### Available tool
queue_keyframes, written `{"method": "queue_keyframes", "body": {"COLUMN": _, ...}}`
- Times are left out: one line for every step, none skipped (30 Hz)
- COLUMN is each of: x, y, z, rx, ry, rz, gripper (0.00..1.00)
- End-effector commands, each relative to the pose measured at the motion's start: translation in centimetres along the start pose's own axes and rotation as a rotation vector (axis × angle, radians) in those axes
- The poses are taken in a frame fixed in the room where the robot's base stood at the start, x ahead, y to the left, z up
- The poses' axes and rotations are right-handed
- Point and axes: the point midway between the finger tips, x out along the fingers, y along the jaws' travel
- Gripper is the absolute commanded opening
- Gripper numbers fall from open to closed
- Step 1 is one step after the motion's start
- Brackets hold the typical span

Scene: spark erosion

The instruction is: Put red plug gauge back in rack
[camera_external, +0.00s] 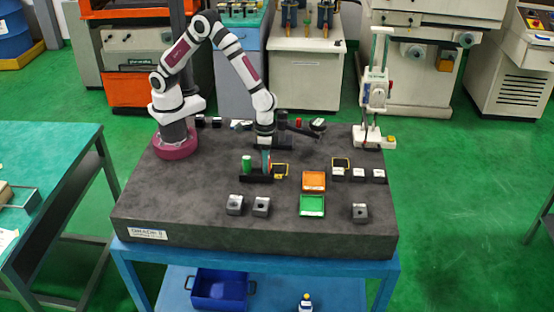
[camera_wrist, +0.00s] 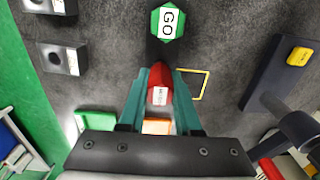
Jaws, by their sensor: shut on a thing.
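The red plug gauge (camera_wrist: 157,84) is between my gripper's teal fingers in the wrist view, its labelled top facing the camera. My gripper (camera_external: 266,162) points straight down over the right end of the dark rack (camera_external: 257,179) in the external view and is shut on the red gauge. The green plug gauge (camera_external: 247,164) stands upright at the rack's left end; its hexagonal top marked GO shows in the wrist view (camera_wrist: 168,21). The fingers hide most of the red gauge, and I cannot tell whether its lower end is in the rack.
A yellow-edged square (camera_external: 281,170) lies just right of the rack. An orange tray (camera_external: 314,181) and a green tray (camera_external: 312,206) are further right. Grey blocks (camera_external: 235,204) stand in front. A white height-gauge stand (camera_external: 375,95) is at the back right. Dark plate lies bare at left.

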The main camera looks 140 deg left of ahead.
Motion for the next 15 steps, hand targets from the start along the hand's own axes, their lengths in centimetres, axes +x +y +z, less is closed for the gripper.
{"method": "queue_keyframes", "body": {"x": 0.08, "y": -0.01, "z": 0.01, "rx": 0.000, "ry": 0.000, "rz": 0.000, "gripper": 0.00}}
{"method": "queue_keyframes", "body": {"x": 0.12, "y": -0.01, "z": 0.01, "rx": 0.000, "ry": 0.000, "rz": 0.000, "gripper": 0.00}}
{"method": "queue_keyframes", "body": {"x": 0.18, "y": -0.01, "z": 0.01, "rx": 0.000, "ry": 0.000, "rz": 0.000, "gripper": 0.00}}
{"method": "queue_keyframes", "body": {"x": 0.23, "y": -0.01, "z": 0.02, "rx": 0.000, "ry": 0.000, "rz": 0.000, "gripper": 0.00}}
{"method": "queue_keyframes", "body": {"x": 0.27, "y": -0.01, "z": 0.02, "rx": 0.000, "ry": 0.000, "rz": 0.000, "gripper": 0.00}}
{"method": "queue_keyframes", "body": {"x": 0.32, "y": -0.01, "z": 0.02, "rx": 0.001, "ry": 0.000, "rz": 0.000, "gripper": 0.00}}
{"method": "queue_keyframes", "body": {"x": 0.35, "y": -0.01, "z": 0.02, "rx": 0.001, "ry": 0.000, "rz": 0.000, "gripper": 0.00}}
{"method": "queue_keyframes", "body": {"x": 0.37, "y": -0.01, "z": 0.02, "rx": 0.001, "ry": 0.000, "rz": 0.000, "gripper": 0.00}}
{"method": "queue_keyframes", "body": {"x": 0.39, "y": -0.01, "z": 0.02, "rx": 0.001, "ry": 0.000, "rz": 0.000, "gripper": 0.00}}
{"method": "queue_keyframes", "body": {"x": 0.39, "y": -0.01, "z": 0.01, "rx": 0.001, "ry": 0.000, "rz": 0.000, "gripper": 0.00}}
{"method": "queue_keyframes", "body": {"x": 0.38, "y": -0.01, "z": 0.01, "rx": 0.000, "ry": 0.000, "rz": 0.000, "gripper": 0.00}}
{"method": "queue_keyframes", "body": {"x": 0.38, "y": -0.01, "z": 0.01, "rx": 0.000, "ry": 0.000, "rz": 0.000, "gripper": 0.00}}
{"method": "queue_keyframes", "body": {"x": 0.38, "y": -0.01, "z": 0.01, "rx": 0.000, "ry": 0.000, "rz": 0.000, "gripper": 0.00}}
{"method": "queue_keyframes", "body": {"x": 0.38, "y": -0.01, "z": 0.01, "rx": 0.000, "ry": 0.000, "rz": 0.000, "gripper": 0.00}}
{"method": "queue_keyframes", "body": {"x": 0.38, "y": -0.01, "z": 0.01, "rx": 0.000, "ry": 0.000, "rz": 0.000, "gripper": 0.36}}
